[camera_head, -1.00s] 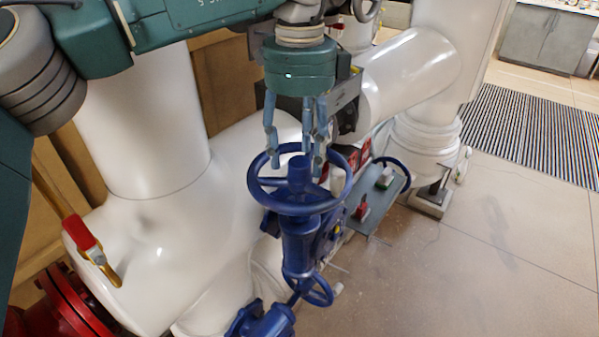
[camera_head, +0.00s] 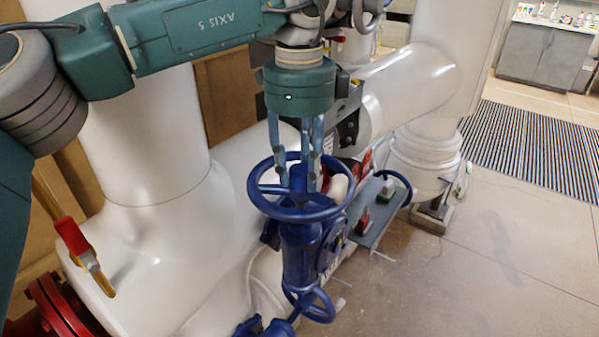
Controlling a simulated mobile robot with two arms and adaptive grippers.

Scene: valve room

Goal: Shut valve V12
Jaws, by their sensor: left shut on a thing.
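A blue valve with a round blue handwheel (camera_head: 262,205) stands upright in the middle of the head view. I cannot read any V12 label on it. My left gripper (camera_head: 298,186) points straight down from a teal wrist over the wheel. Its grey-blue fingers reach inside the rim and are shut on the wheel's hub at the centre. The fingers partly hide the hub and the far spokes. My right gripper is not in view.
Large white pipes (camera_head: 140,130) stand behind and left of the valve. A red-and-yellow lever (camera_head: 80,250) and red flange (camera_head: 65,305) are at left. A grey plate (camera_head: 376,212) is close right; open floor (camera_head: 490,270) lies beyond.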

